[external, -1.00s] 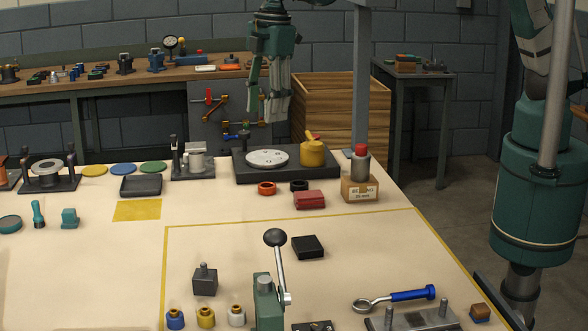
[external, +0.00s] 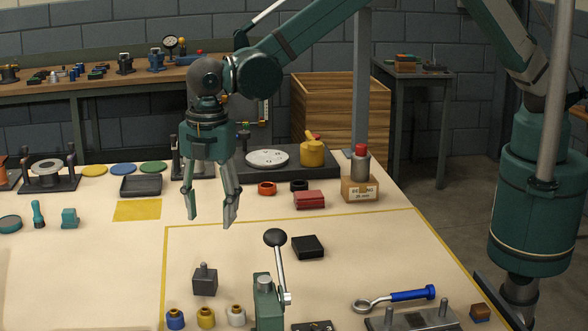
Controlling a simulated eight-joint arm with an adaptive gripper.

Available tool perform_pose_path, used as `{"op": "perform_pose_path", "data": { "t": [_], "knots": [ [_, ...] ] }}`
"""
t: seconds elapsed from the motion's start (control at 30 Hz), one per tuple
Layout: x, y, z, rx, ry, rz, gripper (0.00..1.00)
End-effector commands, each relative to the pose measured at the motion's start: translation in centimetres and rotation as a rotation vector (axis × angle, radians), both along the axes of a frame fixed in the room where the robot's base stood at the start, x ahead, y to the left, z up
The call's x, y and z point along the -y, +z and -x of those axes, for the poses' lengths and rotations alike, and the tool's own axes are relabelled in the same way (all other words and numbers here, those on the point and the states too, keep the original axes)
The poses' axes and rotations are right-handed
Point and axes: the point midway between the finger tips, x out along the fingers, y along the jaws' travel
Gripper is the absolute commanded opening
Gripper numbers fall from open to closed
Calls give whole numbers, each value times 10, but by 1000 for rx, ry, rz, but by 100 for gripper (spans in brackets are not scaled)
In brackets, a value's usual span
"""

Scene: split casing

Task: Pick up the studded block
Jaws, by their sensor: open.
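A dark grey block with a single upright stud on top (external: 205,283) stands on the pale table, inside the yellow-outlined area near its left line. It looks like the studded block. My gripper (external: 208,222) points down with its fingers spread apart and nothing between them. It hangs above and slightly behind the block in the picture, clear of it. The block is fully visible.
A lever with a black knob (external: 275,238) rises to the block's right. Blue, yellow and white knobbed pieces (external: 205,318) stand in front of the block. A flat black block (external: 308,247) and a blue-handled wrench (external: 410,295) lie further right.

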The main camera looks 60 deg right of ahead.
Motion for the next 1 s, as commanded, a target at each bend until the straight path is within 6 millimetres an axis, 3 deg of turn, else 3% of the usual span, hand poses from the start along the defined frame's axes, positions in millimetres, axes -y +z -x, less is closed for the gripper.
{"op": "perform_pose_path", "data": {
  "t": [0.1,0.33,1.0],
  "knots": [
    [-26,-27,10,-4,66,7,48],
    [-54,-58,24,-8,151,16,48],
    [-60,-75,27,-10,170,18,48]
  ]
}}
